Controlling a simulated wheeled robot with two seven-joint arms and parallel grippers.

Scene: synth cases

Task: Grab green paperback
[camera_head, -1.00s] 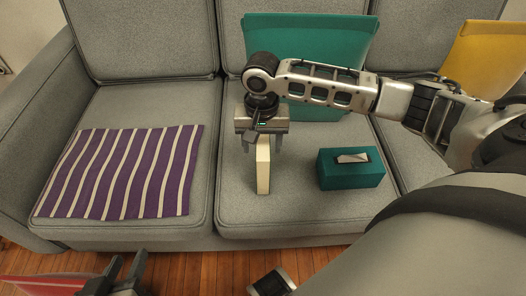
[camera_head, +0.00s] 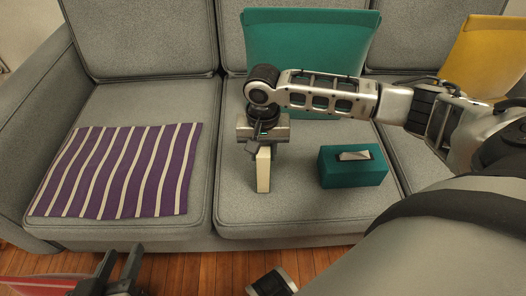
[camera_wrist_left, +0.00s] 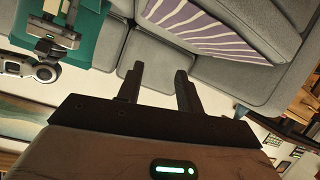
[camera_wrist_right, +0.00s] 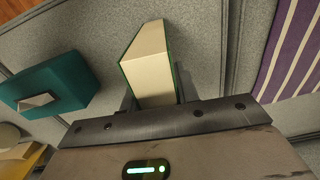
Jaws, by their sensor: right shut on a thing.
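The green paperback stands upright on the middle seat cushion. In the head view its pale page edges (camera_head: 263,172) face me. The right wrist view shows the pale pages (camera_wrist_right: 148,65) with thin green cover edges. My right gripper (camera_head: 264,150) reaches down over the top of the book. Its fingers lie on both sides of the book and are shut on it, as the right wrist view (camera_wrist_right: 155,95) also shows. My left gripper (camera_head: 122,268) is low at the left, in front of the sofa. It is open and empty, its fingers apart in the left wrist view (camera_wrist_left: 158,85).
A teal tissue box (camera_head: 352,168) sits right of the book. A purple striped cloth (camera_head: 118,170) lies on the left seat. A teal cushion (camera_head: 300,50) and a yellow cushion (camera_head: 485,60) lean on the backrest. A red object (camera_head: 30,287) is partly visible at bottom left.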

